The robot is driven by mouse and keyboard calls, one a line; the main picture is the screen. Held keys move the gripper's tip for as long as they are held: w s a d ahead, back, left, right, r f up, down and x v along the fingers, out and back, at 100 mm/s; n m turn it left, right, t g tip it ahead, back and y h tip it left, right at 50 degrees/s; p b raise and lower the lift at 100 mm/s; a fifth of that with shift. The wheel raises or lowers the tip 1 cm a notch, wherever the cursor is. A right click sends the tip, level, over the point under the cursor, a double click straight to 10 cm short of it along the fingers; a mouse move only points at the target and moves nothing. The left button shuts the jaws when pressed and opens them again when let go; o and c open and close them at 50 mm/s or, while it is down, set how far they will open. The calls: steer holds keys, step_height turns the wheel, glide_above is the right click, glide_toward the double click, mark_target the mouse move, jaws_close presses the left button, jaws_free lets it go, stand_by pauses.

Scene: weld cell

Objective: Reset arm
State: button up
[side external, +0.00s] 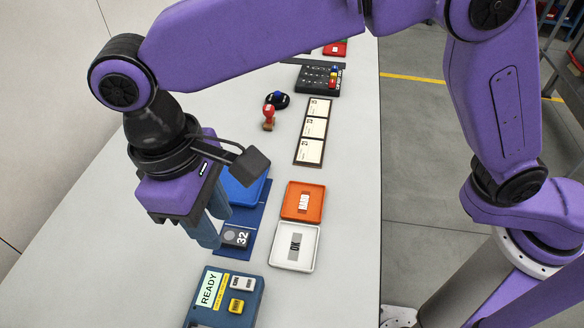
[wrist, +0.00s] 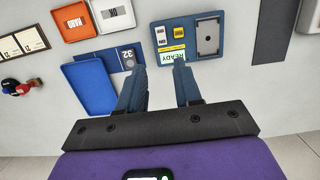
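My gripper (side external: 212,230) hangs over the table (side external: 345,285), fingers pointing down, with the purple arm bent above it. In the wrist view its two blue fingers (wrist: 158,70) stand apart with a gap between them, and nothing is held. In the side view the gripper hides part of the blue tray (side external: 245,188) and its dark blue mat. The blue panel (side external: 253,302) with a READY display, small yellow and white buttons lies in front of the gripper; in the wrist view it (wrist: 190,55) is beyond the fingertips and also shows a grey rectangular part.
Near the gripper are a "32" tile (side external: 236,237), an orange tray (side external: 302,200) and a white OK tray (side external: 296,247). Further back are a card holder (side external: 313,132), a red stamp (side external: 269,117) and a black keypad (side external: 318,78). A dark strip (wrist: 283,32) lies right of the panel.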

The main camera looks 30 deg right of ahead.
steer(key=d+n, duration=0.2)
steer(key=d, duration=1.9)
steer(key=s+d+f, duration=0.1)
steer(key=s+d, duration=0.2)
steer(key=d, duration=0.3)
steer(key=s+d+f+n+t+y, duration=0.1)
steer(key=s+d, duration=0.3)
steer(key=d, duration=0.3)
steer(key=s+d+f, duration=0.1)
steer(key=s+d, duration=0.2)
steer(key=d, duration=0.4)
steer(key=shift+s+f+n+y, duration=0.2)
steer(key=shift+f+n+y, duration=0.1)
steer(key=shift+f, duration=0.05)
